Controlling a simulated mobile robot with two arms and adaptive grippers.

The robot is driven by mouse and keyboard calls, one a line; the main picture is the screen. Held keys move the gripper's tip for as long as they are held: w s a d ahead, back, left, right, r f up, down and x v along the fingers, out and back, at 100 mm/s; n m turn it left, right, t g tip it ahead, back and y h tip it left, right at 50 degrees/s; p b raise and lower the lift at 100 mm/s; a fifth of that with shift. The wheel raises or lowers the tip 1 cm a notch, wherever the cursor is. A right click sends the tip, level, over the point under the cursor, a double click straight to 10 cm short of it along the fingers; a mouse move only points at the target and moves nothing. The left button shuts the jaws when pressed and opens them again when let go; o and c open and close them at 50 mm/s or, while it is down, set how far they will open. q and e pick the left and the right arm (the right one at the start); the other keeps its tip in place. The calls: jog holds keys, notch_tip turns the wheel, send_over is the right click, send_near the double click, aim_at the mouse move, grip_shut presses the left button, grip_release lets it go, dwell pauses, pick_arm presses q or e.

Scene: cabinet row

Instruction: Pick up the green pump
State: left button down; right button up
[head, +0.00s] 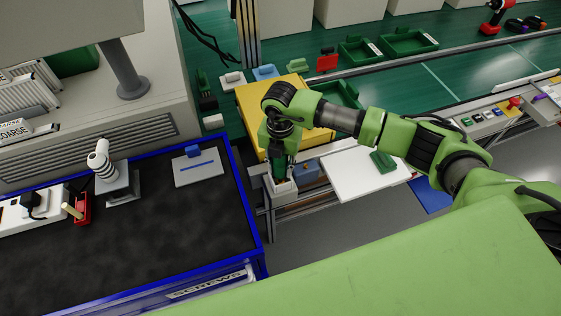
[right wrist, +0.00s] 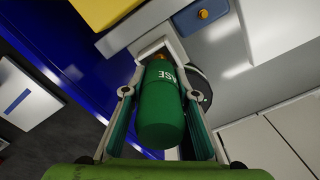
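A green cylindrical bottle with white lettering, which I take for the green pump (right wrist: 160,115), stands in the right wrist view between the fingers of my right gripper (right wrist: 161,90). Its far end meets a white block-like holder. The fingers lie along both sides of it; whether they press on it cannot be made out. In the head view my right gripper (head: 281,160) points down over the small white holder (head: 282,188), beside the blue-edged bench, with part of the green pump (head: 279,168) showing between the fingers. My left gripper is not in view.
A yellow box (head: 247,107) stands just behind the gripper. A dark bench (head: 190,235) with a blue rim lies to the left. A white board (head: 350,177) with a green item (head: 383,161) lies to the right. Green trays (head: 408,43) sit at the back.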

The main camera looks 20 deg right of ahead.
jog(key=shift+r, duration=0.1)
jog(key=shift+w+r, duration=0.1)
jog(key=shift+r, duration=0.35)
notch_tip(320, 180, up, 2)
jog(key=shift+r+b, duration=0.1)
jog(key=shift+b, duration=0.3)
jog(key=s+d+r+b, duration=0.1)
jog(key=s+r+b, duration=0.1)
jog(key=s+r, duration=0.3)
jog(key=s+r+b, duration=0.2)
jog(key=s+r, duration=0.2)
jog(key=s, duration=0.5)
jog(key=shift+d+r, duration=0.4)
jog(key=shift+o, duration=0.8)
jog(key=shift+c, duration=0.7)
